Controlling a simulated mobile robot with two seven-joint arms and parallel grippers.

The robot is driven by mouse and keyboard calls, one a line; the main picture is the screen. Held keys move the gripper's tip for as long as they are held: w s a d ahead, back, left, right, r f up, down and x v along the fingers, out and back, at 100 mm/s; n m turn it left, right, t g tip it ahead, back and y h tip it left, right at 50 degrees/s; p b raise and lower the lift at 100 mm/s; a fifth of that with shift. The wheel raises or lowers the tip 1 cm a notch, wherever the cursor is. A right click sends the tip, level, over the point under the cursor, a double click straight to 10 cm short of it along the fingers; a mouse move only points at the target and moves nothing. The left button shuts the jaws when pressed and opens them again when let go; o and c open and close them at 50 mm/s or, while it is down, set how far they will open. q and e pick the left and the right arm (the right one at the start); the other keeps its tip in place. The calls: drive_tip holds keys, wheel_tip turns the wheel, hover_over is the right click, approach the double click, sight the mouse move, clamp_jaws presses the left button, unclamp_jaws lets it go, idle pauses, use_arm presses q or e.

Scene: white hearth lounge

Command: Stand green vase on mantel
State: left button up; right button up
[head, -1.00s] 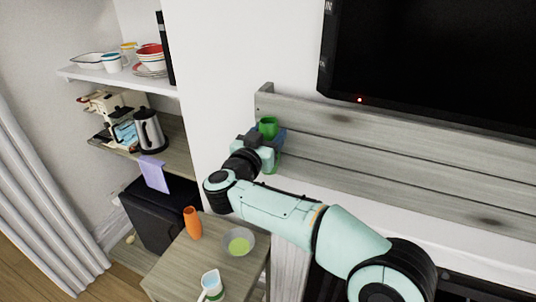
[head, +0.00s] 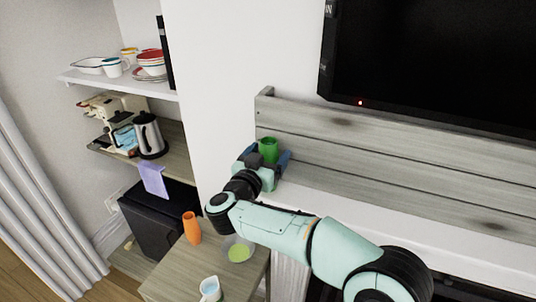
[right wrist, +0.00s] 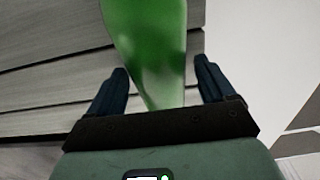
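The green vase (head: 268,149) is at the left end of the white mantel (head: 400,222), in front of the grey wood planks, and looks upright. Its lower part is hidden behind my right gripper (head: 268,158) in the head view, so I cannot see its base meet the mantel. In the right wrist view the vase (right wrist: 155,45) stands between the two dark fingers, with a gap on each side. My right gripper is open around it, not pressing on it. My left gripper is not in view.
A black television (head: 430,70) hangs above the planks. A small wooden table (head: 190,268) below holds an orange vase (head: 191,228), a bowl (head: 239,251) and a white mug (head: 210,289). Shelves with dishes and a kettle (head: 149,136) stand at left. The mantel to the right is clear.

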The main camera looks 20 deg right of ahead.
drive_tip(key=shift+a+r, duration=0.1)
drive_tip(key=shift+r, duration=0.15)
drive_tip(key=b+v, duration=0.1)
drive_tip(key=v, duration=1.1)
drive_tip(key=shift+b, duration=0.3)
